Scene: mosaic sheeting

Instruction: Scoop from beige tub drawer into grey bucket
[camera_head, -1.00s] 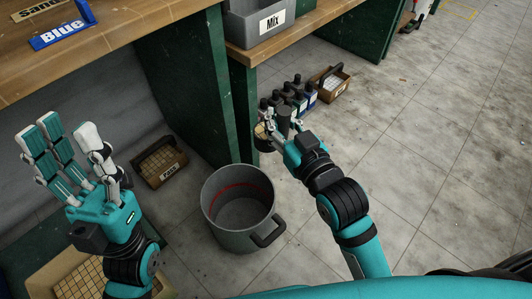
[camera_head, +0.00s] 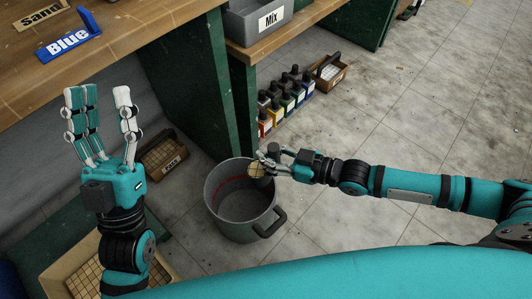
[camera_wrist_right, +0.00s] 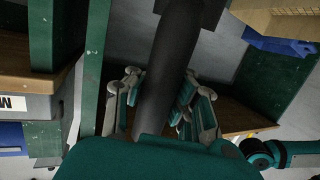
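The grey bucket (camera_head: 225,222) stands upright on the floor in the head view, with a dark handle at its lower right and a red line inside. My right gripper (camera_head: 268,163) is shut on the dark handle of a scoop (camera_head: 257,169); the wrist view shows the handle (camera_wrist_right: 168,75) between the fingers. The scoop's head shows beige gridded pieces and is over the bucket's upper right rim. The beige tub drawer (camera_head: 62,272) is at the lower left, holding beige gridded sheeting, partly hidden by my left arm. My left gripper (camera_head: 102,98) is open and empty, fingers up.
A small brown crate (camera_head: 165,160) with gridded pieces sits left of the bucket. Several bottles (camera_head: 285,100) and a brown caddy (camera_head: 328,74) stand behind. A grey "Mix" bin (camera_head: 262,20) is on the bench. Floor at right is clear.

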